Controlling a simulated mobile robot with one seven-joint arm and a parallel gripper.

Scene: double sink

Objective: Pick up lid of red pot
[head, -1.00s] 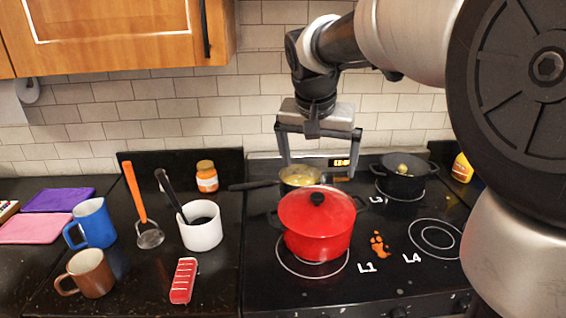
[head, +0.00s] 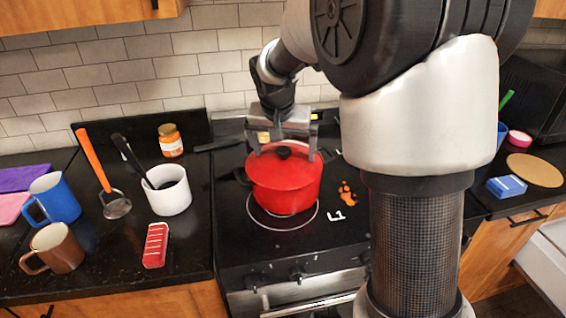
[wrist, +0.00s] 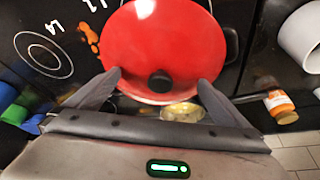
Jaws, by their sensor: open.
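The red pot (head: 284,196) stands on the front left burner of the black stove with its red lid (head: 268,168) on. A black knob (head: 284,152) is at the lid's middle. In the wrist view the lid (wrist: 165,45) fills the upper middle, with its knob (wrist: 159,81) toward the fingers. My gripper (head: 285,155) is open just above the lid, its fingers on either side of the knob. In the wrist view my gripper (wrist: 159,82) also spans the knob, not closed on it. Whether the fingertips touch the lid I cannot tell.
A pan with yellow food (wrist: 183,112) sits behind the pot.

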